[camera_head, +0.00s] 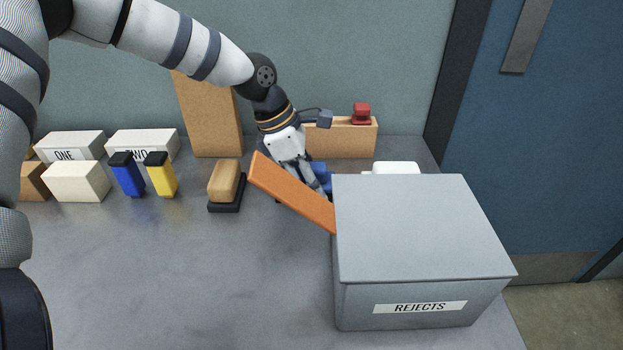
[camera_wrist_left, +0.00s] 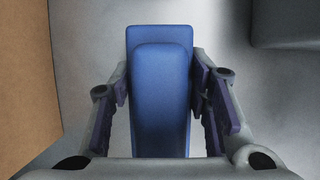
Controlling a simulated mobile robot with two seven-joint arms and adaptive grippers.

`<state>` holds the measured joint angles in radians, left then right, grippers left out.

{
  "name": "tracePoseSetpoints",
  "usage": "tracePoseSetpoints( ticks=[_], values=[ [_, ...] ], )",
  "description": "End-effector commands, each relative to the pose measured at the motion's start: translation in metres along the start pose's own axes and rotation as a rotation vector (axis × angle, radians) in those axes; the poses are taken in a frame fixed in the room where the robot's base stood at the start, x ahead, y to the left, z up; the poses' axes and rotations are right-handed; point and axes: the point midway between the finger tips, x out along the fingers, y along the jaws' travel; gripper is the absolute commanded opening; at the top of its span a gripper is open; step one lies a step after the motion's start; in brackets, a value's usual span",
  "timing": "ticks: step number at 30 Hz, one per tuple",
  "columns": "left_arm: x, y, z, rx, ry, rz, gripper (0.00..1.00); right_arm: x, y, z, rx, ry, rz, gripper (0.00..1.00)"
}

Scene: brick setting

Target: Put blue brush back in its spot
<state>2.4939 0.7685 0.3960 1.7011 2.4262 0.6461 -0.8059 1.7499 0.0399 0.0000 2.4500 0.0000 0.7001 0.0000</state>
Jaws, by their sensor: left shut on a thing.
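My left gripper (camera_head: 309,178) reaches down behind the orange plank, near the back of the table. It is shut on the blue brush (camera_wrist_left: 160,100), a long blue block with a raised rounded part. In the left wrist view its fingers press on both long sides of the brush. In the head view only a small blue part of the brush (camera_head: 321,170) shows beside the fingers; the plank and grey box hide the rest. I cannot tell whether the brush touches the table. My right gripper is not in view.
An orange plank (camera_head: 290,193) leans on the grey REJECTS box (camera_head: 420,230). A tan block on a black base (camera_head: 225,182) stands left of it. Blue (camera_head: 128,176) and yellow (camera_head: 161,175) black-topped items, white blocks (camera_head: 76,182) and brown blocks (camera_head: 345,138) line the back. The front-left table is clear.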

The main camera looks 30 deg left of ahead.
Motion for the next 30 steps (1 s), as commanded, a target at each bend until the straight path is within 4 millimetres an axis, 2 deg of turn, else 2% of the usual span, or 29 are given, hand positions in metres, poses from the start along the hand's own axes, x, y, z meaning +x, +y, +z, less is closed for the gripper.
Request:
tracePoseSetpoints(
  ticks=[1, 3, 11, 14, 24, 27, 30],
  values=[
    [0.001, 0.000, 0.000, 0.000, 0.001, -0.001, 0.50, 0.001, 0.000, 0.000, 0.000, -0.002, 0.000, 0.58],
    [0.001, 0.000, 0.000, 0.000, 0.000, -0.001, 0.64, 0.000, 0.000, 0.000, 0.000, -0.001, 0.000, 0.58],
    [0.001, 0.000, 0.000, 0.000, 0.000, -0.001, 0.64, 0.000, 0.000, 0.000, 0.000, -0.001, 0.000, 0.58],
    [-0.007, 0.000, 0.002, 0.000, -0.003, 0.002, 0.64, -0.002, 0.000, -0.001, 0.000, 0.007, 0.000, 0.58],
    [-0.096, 0.000, 0.003, 0.000, -0.008, 0.007, 0.64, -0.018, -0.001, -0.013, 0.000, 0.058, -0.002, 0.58],
    [-0.113, 0.001, 0.003, 0.000, -0.005, 0.005, 0.64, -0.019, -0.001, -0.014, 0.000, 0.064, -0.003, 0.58],
    [-0.121, 0.000, 0.002, 0.000, -0.002, 0.001, 0.64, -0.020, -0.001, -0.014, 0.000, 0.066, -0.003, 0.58]
  ],
)
